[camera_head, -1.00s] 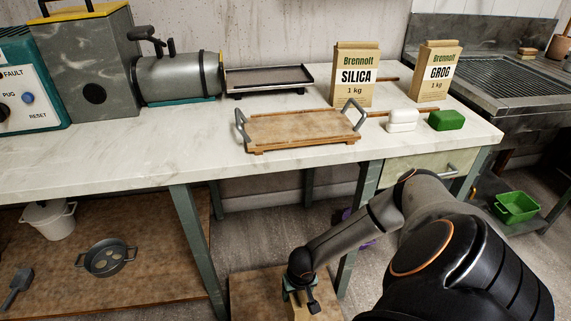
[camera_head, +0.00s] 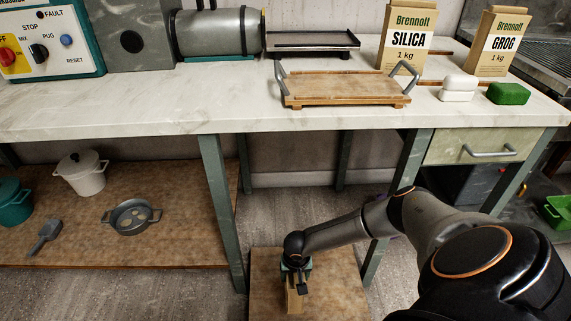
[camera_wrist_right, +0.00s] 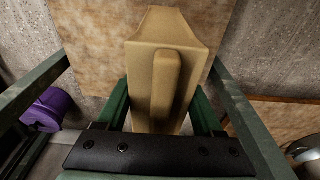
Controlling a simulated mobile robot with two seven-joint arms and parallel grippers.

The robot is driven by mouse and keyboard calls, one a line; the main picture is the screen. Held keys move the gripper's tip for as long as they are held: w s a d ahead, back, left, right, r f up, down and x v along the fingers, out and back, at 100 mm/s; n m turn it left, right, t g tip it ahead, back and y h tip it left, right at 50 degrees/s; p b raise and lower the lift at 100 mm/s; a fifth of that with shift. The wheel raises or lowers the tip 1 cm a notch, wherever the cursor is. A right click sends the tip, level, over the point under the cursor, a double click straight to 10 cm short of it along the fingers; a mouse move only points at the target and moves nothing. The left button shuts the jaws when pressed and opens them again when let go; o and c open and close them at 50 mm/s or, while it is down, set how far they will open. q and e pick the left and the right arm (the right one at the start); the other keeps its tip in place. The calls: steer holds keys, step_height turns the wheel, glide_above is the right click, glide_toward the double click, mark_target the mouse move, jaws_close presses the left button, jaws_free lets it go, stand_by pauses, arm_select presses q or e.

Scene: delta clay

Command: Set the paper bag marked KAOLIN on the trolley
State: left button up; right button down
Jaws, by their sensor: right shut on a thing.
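My right gripper (camera_head: 297,272) points down and is shut on a tan paper bag (camera_head: 294,299). In the right wrist view the bag (camera_wrist_right: 166,80) sits between the green fingers of my right gripper (camera_wrist_right: 163,110). Its printed face is hidden, so I cannot read its name. Beneath it is a low brown board (camera_head: 338,290), which looks like the trolley's top; it also shows in the right wrist view (camera_wrist_right: 95,45). I cannot tell whether the bag touches the board. My left gripper is out of view.
A marble-topped table (camera_head: 160,112) stands behind, its legs close to the brown board. On it are a wooden tray (camera_head: 345,88), bags marked SILICA (camera_head: 408,42) and GROG (camera_head: 497,45), and white and green blocks. A lower shelf (camera_head: 180,245) holds pots.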

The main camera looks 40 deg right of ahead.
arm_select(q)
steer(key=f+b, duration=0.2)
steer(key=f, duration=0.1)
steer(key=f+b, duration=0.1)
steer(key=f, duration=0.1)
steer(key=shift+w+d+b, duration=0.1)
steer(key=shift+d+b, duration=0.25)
arm_select(e)
step_height(320, 180, down, 6)
steer(key=w+a, duration=0.1)
steer(key=w, duration=0.2)
steer(key=shift+a+f, duration=0.2)
steer(key=shift+a, duration=0.05)
steer(key=shift+s, duration=0.1)
steer(key=shift+f, duration=0.15)
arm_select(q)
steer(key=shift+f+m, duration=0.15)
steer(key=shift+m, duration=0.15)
arm_select(e)
jaws_free()
steer(key=shift+s, duration=0.1)
